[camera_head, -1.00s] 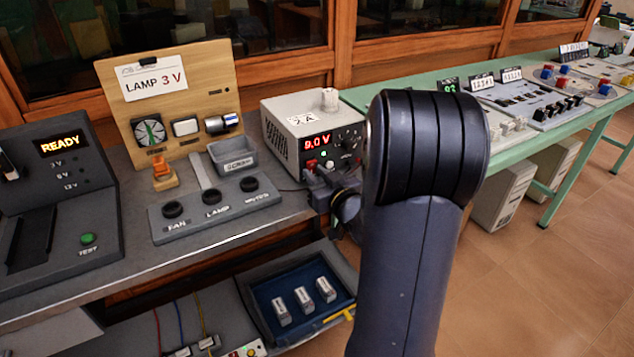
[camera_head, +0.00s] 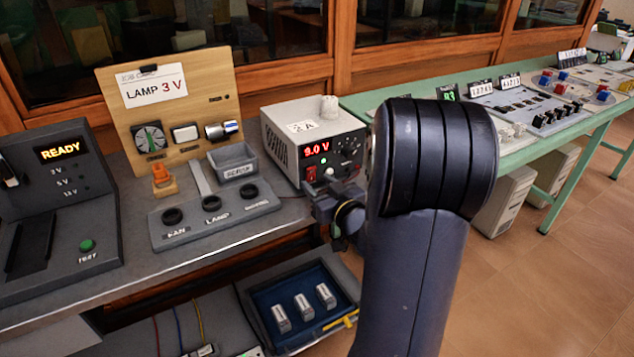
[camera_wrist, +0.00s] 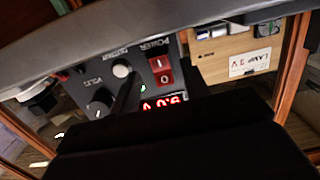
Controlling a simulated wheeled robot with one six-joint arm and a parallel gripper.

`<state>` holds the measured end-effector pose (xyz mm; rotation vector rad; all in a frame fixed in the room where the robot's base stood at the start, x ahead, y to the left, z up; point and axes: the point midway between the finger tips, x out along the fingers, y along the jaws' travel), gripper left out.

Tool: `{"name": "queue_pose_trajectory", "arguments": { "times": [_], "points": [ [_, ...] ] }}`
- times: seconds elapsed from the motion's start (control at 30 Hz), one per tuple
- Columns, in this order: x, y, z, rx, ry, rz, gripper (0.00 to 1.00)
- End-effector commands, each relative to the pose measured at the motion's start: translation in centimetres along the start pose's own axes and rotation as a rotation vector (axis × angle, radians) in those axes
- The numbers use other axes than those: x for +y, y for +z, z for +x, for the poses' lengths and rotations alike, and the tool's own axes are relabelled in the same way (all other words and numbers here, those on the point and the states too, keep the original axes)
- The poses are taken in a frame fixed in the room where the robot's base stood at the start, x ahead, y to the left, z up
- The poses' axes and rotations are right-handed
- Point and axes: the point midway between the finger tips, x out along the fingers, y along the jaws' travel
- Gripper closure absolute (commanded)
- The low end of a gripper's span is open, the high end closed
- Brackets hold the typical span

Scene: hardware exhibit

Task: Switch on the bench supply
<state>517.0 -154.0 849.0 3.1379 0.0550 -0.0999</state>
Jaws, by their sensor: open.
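The bench supply (camera_head: 276,143) is a pale box with a dark front panel at the back of the grey bench. Its display (camera_head: 316,148) is lit red and reads 9.0 V. A red power switch (camera_head: 312,174) is below the display. In the wrist view the panel is upside down: the red power switch (camera_wrist: 162,70) marked I and 0, the lit display (camera_wrist: 163,103) and the volts knob (camera_wrist: 100,104). I cannot tell which way the switch is set. My gripper (camera_head: 318,203) is open and empty, just in front of the panel's lower part, partly hidden by my arm.
A plate with three knobs (camera_head: 213,219) and a grey bin (camera_head: 235,163) are left of the supply. A lamp board (camera_head: 160,90) and a tester reading READY (camera_head: 60,150) stand further left. A blue tray (camera_head: 275,296) with three cells is below.

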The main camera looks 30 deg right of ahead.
Motion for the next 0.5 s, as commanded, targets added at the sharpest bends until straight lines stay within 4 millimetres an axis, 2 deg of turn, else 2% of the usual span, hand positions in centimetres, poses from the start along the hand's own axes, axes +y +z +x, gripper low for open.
{"name": "queue_pose_trajectory", "arguments": {
  "times": [0.3,0.5],
  "points": [
    [0.1,-0.1,-6.5,0.0,0.005,0.001,0.56],
    [0.1,0.0,-8.7,0.0,0.003,0.0,0.56]
  ]
}}
